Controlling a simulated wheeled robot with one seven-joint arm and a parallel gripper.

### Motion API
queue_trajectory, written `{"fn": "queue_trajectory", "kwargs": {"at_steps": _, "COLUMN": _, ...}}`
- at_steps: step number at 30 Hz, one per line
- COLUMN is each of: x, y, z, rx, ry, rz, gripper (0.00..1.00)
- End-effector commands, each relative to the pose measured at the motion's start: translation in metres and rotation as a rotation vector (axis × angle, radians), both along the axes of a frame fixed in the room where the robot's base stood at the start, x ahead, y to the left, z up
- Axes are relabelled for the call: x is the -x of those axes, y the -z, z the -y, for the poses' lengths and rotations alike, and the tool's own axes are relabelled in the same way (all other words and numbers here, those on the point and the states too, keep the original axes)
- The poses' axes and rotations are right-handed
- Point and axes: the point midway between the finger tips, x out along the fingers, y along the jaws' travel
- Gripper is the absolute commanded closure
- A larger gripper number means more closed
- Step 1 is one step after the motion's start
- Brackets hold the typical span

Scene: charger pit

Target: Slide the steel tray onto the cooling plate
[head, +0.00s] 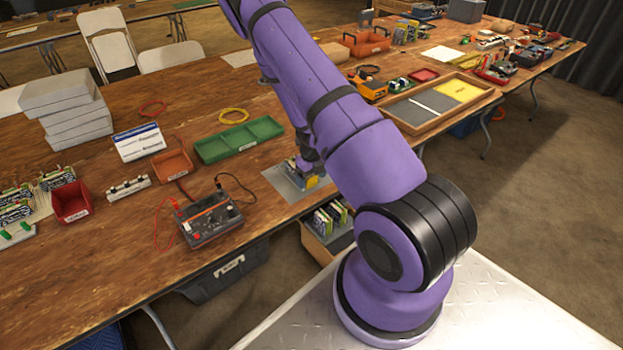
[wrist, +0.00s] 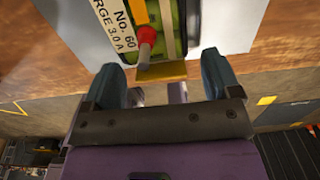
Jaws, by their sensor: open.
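A flat grey metal sheet (head: 285,186) lies on the table near its front edge, and it also shows in the wrist view (wrist: 232,42). It may be the steel tray or the cooling plate; I cannot tell which. On it sits a green-sided unit with a white label reading "No. 60" and "3.0 A" (wrist: 128,25). A yellow tab (wrist: 163,72) sticks out of its near side, and a red-tipped grey rod lies over it. My gripper (wrist: 165,70) is open, its fingers either side of the tab, with no clear contact. In the head view my arm partly hides the unit.
A wooden frame (head: 438,127) with grey and yellow panels stands to the right. A green tray (head: 240,140), a meter with leads (head: 211,216) and red bins lie left. A box of boards (head: 329,232) is below the table edge.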

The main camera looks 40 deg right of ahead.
Motion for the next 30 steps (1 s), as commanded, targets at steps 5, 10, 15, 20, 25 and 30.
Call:
{"fn": "queue_trajectory", "kwargs": {"at_steps": 5, "x": -0.001, "y": -0.030, "z": 0.000, "rx": 0.001, "ry": -0.003, "rz": 0.002, "gripper": 0.17}}
{"fn": "queue_trajectory", "kwargs": {"at_steps": 10, "x": -0.001, "y": -0.063, "z": 0.000, "rx": 0.001, "ry": -0.001, "rz": 0.002, "gripper": 0.17}}
{"fn": "queue_trajectory", "kwargs": {"at_steps": 15, "x": 0.000, "y": -0.087, "z": 0.000, "rx": 0.001, "ry": -0.001, "rz": 0.002, "gripper": 0.17}}
{"fn": "queue_trajectory", "kwargs": {"at_steps": 20, "x": 0.000, "y": -0.098, "z": 0.000, "rx": 0.001, "ry": 0.001, "rz": 0.000, "gripper": 0.17}}
{"fn": "queue_trajectory", "kwargs": {"at_steps": 25, "x": 0.001, "y": -0.100, "z": 0.000, "rx": 0.001, "ry": 0.001, "rz": -0.001, "gripper": 0.17}}
{"fn": "queue_trajectory", "kwargs": {"at_steps": 30, "x": 0.001, "y": -0.100, "z": 0.000, "rx": 0.001, "ry": 0.001, "rz": -0.001, "gripper": 0.17}}
